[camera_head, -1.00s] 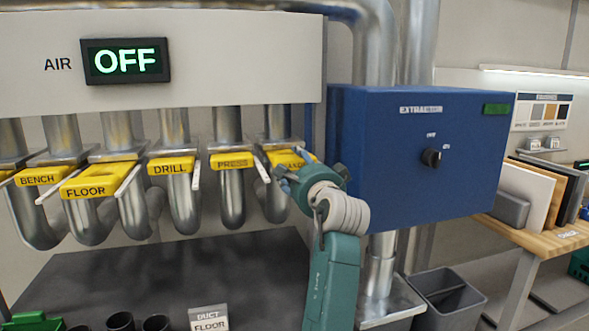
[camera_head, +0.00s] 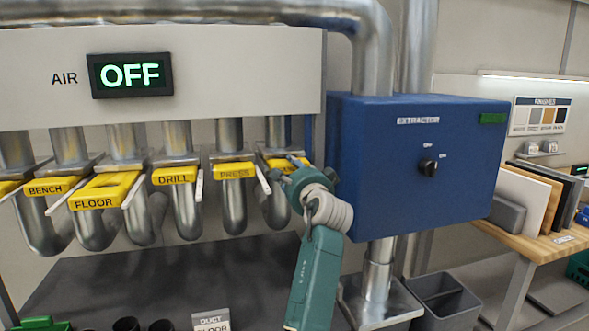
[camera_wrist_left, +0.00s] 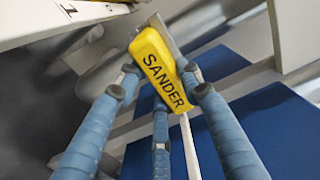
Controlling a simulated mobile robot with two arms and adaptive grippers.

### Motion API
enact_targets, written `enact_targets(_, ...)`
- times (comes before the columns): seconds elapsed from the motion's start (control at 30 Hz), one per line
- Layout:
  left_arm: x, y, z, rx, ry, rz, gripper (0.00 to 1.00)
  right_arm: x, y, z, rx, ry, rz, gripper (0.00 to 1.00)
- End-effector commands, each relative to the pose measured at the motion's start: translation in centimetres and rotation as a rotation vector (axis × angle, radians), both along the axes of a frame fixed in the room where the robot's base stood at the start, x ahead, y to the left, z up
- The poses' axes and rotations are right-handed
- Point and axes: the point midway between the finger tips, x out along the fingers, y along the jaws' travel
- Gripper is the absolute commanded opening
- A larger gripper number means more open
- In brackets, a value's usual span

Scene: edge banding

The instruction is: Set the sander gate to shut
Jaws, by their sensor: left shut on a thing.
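The sander gate (camera_head: 268,157) is the yellow plate at the right end of the row of duct gates, mostly hidden behind my left gripper in the head view. In the left wrist view the yellow plate lettered SANDER (camera_wrist_left: 160,68) lies between the blue fingers, with a pale strip running down from it. My left gripper (camera_head: 289,168) is shut on the sander gate; the fingers also show in the left wrist view (camera_wrist_left: 161,88). How far the gate is slid is hard to tell. My right gripper is not in view.
The other yellow gates, such as PRESS (camera_head: 233,171) and DRILL (camera_head: 174,176), sit to the left. The AIR display (camera_head: 130,75) reads OFF. The blue extractor box (camera_head: 380,150) with a black knob (camera_head: 428,167) stands close on the right. A grey bin (camera_head: 445,303) is below.

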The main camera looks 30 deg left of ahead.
Motion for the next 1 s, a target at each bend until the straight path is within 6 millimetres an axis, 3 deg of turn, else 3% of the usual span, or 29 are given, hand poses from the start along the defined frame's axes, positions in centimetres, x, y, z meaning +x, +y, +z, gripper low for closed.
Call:
enact_targets(0.17,-0.2,0.1,0.8,0.011,-0.013,0.002,0.0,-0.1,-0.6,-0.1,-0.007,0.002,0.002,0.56)
enact_targets(0.2,-0.2,0.2,0.9,0.011,-0.015,0.002,0.38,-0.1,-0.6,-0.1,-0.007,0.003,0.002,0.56)
enact_targets(0.3,-0.2,0.1,0.9,0.012,-0.015,0.002,0.56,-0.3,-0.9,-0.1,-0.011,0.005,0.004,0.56)
enact_targets(0.67,-0.4,-0.3,0.6,0.007,-0.01,0.001,0.56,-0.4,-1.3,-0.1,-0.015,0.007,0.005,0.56)
enact_targets(1.0,-4.5,-5.1,0.4,0.006,-0.01,0.0,0.56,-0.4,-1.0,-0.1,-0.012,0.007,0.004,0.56)
